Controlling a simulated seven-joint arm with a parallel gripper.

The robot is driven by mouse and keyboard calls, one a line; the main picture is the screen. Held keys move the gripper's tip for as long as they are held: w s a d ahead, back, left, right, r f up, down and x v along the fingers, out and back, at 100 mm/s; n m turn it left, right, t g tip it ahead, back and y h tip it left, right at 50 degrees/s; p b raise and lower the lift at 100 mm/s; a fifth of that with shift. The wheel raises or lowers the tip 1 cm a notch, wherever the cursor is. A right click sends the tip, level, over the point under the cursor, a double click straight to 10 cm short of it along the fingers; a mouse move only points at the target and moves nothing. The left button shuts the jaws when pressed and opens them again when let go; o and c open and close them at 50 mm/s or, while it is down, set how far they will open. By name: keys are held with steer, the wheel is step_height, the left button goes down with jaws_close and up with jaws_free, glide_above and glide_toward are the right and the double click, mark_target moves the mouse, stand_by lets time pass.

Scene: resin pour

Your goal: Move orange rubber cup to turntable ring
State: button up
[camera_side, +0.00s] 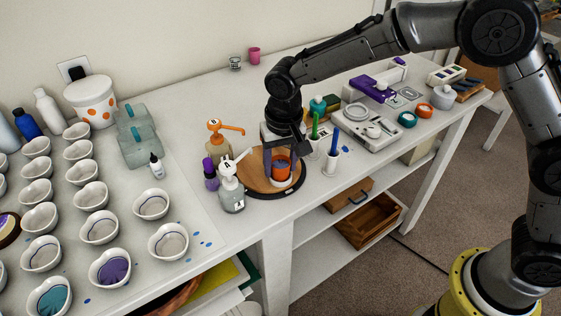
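The orange rubber cup (280,171) is on the round wooden turntable (255,184), near its right side. Its inside looks blue. A white ring (281,183) shows at the foot of the cup; I cannot tell whether the cup sits fully down in it. My gripper (281,161) points down over the cup, with a finger at each side of it. The fingers are at the cup's sides, but the view is too small to tell whether they press on it.
Pump bottles, one with an orange top (217,145) and one with a white top (232,190), stand close left of the turntable. Holders with a green pen (315,126) and a blue pen (334,141) stand close right. Several white bowls (168,242) fill the left.

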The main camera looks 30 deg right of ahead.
steer(key=o, duration=0.4)
step_height(320, 180, up, 12)
steer(key=s, duration=0.1)
steer(key=s+d+r, duration=0.5)
steer(key=d, duration=0.2)
steer(key=shift+s+d+f+n+t, duration=0.65)
steer(key=shift+s+d, duration=1.45)
steer(key=shift+s, duration=1.6)
steer(key=shift+s+d+f+n+t, duration=0.4)
steer(key=shift+s+d+t, duration=0.35)
steer(key=shift+s+d, duration=2.1)
steer(key=shift+s+d+f+n+t, duration=0.65)
steer(key=shift+s+d, duration=0.65)
steer(key=shift+s, duration=3.2)
